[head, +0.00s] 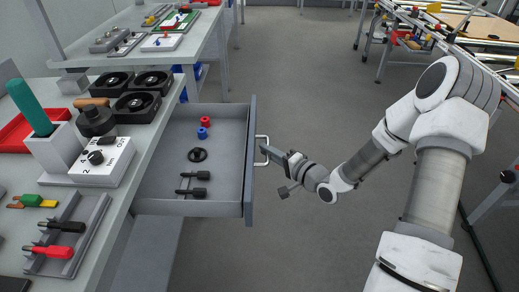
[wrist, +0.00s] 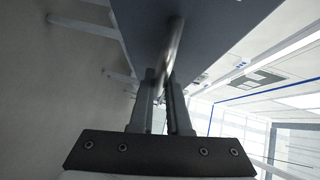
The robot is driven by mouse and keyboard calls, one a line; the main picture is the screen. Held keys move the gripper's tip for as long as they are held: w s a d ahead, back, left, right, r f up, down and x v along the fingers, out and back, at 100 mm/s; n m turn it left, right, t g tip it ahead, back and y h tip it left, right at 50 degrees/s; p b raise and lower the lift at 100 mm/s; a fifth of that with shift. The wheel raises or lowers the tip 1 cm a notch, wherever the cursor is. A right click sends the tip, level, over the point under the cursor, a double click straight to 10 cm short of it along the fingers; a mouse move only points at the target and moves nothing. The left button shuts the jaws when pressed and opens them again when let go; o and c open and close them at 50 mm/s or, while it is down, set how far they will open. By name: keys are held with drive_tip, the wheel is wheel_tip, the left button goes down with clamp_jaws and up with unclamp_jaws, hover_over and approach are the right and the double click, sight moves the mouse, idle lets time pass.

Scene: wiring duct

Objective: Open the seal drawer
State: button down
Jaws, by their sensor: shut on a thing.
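The drawer (head: 185,207) is a grey box pulled well out from under the workbench at the left in the head view. Its dark front panel (head: 249,160) stands to the right, with a pale bar handle (head: 264,150) on it. My gripper (head: 272,154) is at the handle in the head view. In the wrist view the two fingers of my gripper (wrist: 166,95) are closed around the handle bar (wrist: 172,45), below the grey drawer front (wrist: 205,30). Inside the drawer lie red and blue spools, a black ring and two black parts.
The floor (head: 310,100) right of the drawer is clear. A framed table (head: 460,40) stands at the far right.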

idle(0.3)
drive_tip(key=c, duration=0.9)
unclamp_jaws()
drive_tip(key=shift+d, duration=0.1)
drive_tip(key=p+v, duration=0.4)
drive_tip(key=v, duration=1.3)
drive_tip(key=shift+s+d, duration=0.1)
drive_tip(key=shift+s, duration=0.05)
